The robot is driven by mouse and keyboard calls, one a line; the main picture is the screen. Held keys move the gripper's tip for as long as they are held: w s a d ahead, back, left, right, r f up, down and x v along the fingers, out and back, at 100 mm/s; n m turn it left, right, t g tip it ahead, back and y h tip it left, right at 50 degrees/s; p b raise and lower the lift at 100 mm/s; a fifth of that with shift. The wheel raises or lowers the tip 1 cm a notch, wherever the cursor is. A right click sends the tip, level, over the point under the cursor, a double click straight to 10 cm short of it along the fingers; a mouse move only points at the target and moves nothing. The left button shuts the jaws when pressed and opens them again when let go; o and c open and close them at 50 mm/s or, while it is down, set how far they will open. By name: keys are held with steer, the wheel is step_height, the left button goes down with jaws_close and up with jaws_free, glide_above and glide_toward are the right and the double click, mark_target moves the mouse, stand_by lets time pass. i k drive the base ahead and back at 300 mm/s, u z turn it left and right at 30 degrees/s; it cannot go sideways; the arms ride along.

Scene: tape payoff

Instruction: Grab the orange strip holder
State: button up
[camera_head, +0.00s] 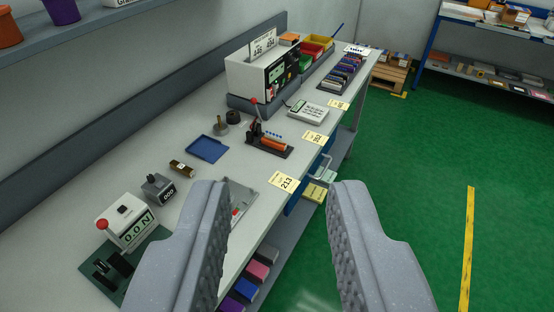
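What looks like the orange strip holder (273,144) stands on the workbench, near the front edge, in the middle of the head view. It has a dark base with orange bars, a row of small blue parts and a black upright lever with a red tip. My gripper (279,188) is open and empty, its two grey fingers wide apart in the foreground. The holder appears beyond the fingertips, above the gap between them in the picture, and is apart from both fingers.
Around the holder are a blue tray (207,148), a white keypad device (307,111) and a yellow label (284,183). A force gauge (126,221) stands at the lower left. A white machine (260,77) stands farther back. The green floor at right is mostly clear.

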mark_target(272, 143)
steer(key=u, duration=0.05)
steer(key=k, duration=0.95)
steer(key=z, duration=0.6)
steer(key=i, duration=1.05)
steer(key=z, duration=0.35)
steer(key=i, duration=1.55)
steer(key=u, duration=0.65)
